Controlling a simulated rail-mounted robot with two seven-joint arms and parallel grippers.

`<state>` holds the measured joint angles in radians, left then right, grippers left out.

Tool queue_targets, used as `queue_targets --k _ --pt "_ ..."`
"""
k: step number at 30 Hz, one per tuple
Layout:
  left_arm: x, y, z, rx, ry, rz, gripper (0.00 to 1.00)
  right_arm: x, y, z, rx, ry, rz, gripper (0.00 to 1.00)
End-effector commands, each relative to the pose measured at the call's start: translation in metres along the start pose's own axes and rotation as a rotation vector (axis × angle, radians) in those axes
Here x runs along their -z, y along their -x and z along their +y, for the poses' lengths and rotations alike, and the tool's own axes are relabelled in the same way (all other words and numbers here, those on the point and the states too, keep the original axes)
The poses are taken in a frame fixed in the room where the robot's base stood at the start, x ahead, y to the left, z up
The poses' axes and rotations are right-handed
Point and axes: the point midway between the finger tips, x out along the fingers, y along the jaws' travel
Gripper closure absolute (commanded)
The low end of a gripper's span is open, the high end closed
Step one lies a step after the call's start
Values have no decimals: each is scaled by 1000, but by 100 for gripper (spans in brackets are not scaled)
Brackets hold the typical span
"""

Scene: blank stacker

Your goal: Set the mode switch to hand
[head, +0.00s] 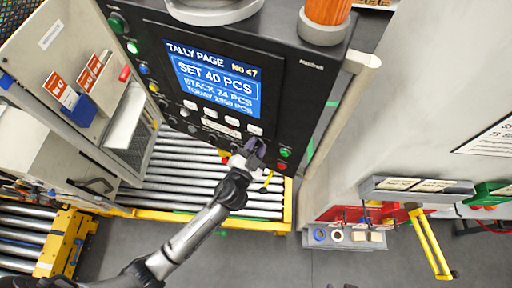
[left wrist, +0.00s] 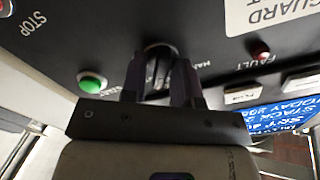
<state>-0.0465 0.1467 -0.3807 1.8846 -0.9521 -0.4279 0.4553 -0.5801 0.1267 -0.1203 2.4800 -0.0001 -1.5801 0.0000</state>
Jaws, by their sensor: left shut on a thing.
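The black control panel (head: 185,60) with a lit blue screen (head: 215,82) stands in the upper middle of the head view. My left gripper (head: 256,148) is at the panel's lower right, its purple fingers against the panel face. In the left wrist view, the left gripper (left wrist: 160,85) is shut on the dark mode switch knob (left wrist: 157,50), with one finger on each side. The fingers hide much of the knob and the lettering around it, so I cannot tell which position it points to. My right gripper is in neither view.
In the left wrist view a green button (left wrist: 91,82) sits left of the fingers and a red fault lamp (left wrist: 260,50) to the right. A roller conveyor (head: 205,180) with a yellow frame runs below the panel. Grey floor (head: 200,260) is clear in front.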

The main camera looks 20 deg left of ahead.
Motion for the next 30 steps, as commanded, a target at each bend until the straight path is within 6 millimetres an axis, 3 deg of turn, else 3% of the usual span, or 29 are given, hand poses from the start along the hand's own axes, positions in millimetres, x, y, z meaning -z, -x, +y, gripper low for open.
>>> queue_targets --k 12,30 --pt "0 0 -2 2 399 1 96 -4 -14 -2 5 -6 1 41" --pt "0 0 -6 1 963 0 96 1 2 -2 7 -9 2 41"
